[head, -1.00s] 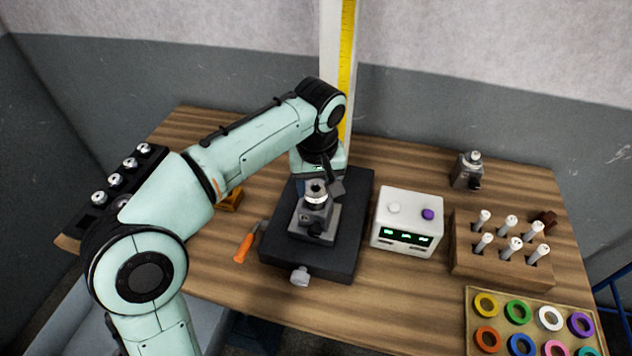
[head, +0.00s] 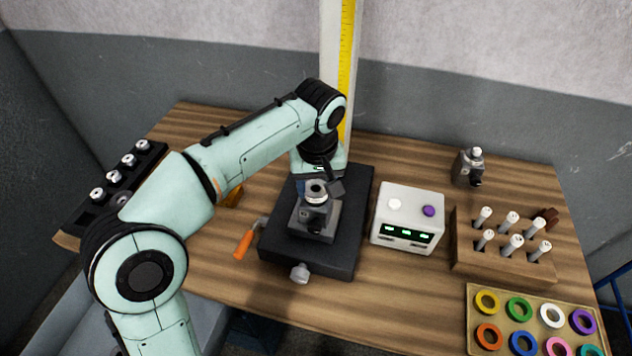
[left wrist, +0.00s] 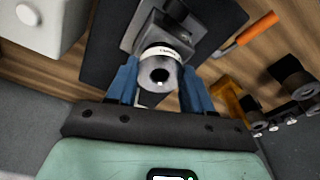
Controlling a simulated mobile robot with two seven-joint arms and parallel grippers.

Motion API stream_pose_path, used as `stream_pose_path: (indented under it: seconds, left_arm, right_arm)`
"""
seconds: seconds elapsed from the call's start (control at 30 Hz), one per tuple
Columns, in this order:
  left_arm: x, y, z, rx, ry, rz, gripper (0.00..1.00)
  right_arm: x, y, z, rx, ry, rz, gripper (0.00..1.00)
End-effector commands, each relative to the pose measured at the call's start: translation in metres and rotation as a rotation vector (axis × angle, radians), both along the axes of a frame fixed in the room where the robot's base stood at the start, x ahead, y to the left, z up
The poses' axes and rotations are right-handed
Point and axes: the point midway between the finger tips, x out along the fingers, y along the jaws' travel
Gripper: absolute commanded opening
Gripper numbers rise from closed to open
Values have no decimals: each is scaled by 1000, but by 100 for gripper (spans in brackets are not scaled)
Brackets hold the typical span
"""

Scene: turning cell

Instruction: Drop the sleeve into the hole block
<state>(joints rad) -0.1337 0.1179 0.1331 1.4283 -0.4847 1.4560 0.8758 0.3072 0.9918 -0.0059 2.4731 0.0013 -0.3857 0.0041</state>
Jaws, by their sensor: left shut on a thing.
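A grey sleeve (head: 316,190) with a white band and a dark round bore stands over a grey block (head: 315,222) on the black base plate. I cannot tell whether the sleeve touches the block. My right gripper is not in view.
A white box (head: 408,219) with green displays stands right of the black plate (head: 340,258). Further right are a wooden pin rack (head: 480,262), a ring tray (head: 470,322) and a small grey device (head: 468,168). An orange handle (head: 243,246) lies left. A black rack (head: 88,218) stands far left.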

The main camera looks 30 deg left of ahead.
Motion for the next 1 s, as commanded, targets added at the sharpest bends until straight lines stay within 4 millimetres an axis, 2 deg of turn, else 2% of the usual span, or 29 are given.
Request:
stream_pose_path:
  seconds: [0.87, 0.9, 0.97, 1.0]
  left_arm:
    - [0, 0, -11, 0, -3, 0, 2]
    - [0, 0, -11, 0, -3, 0, 64]
    - [0, 0, -11, 0, -3, 0, 81]
    - [0, 0, -11, 0, -2, 0, 81]
  right_arm:
    - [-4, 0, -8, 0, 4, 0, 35]
    - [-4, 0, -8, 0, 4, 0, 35]
    - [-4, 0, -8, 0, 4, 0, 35]
    - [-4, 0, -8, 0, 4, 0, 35]
